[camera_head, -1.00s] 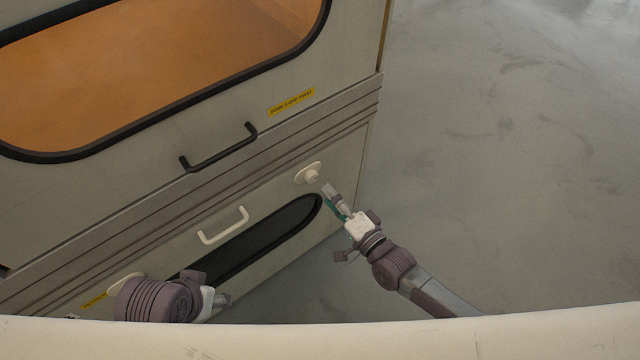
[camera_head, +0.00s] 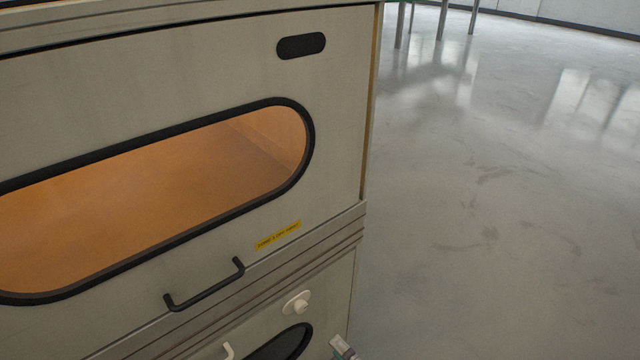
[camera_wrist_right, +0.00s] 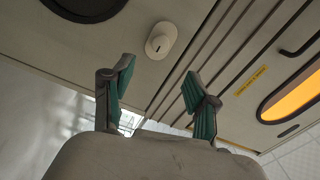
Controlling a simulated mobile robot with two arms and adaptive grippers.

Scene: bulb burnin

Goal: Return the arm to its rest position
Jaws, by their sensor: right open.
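My right gripper (camera_head: 342,348) shows only at its tip, at the bottom edge of the head view, just right of the cabinet's lower corner. In the right wrist view my right gripper (camera_wrist_right: 157,90) has its two green-padded fingers spread apart with nothing between them. A round cream knob (camera_head: 297,303) on the lower cabinet front is near it; the same knob (camera_wrist_right: 160,40) shows beyond the fingers in the wrist view, apart from them. The rest of the right arm is out of the head view. My left gripper is not in view.
The pale cabinet (camera_head: 200,100) fills the left, with an orange-lit window (camera_head: 170,195), a black handle (camera_head: 205,287) and a yellow label (camera_head: 278,235). Open grey floor (camera_head: 490,230) lies to the right, with table legs (camera_head: 442,20) far back.

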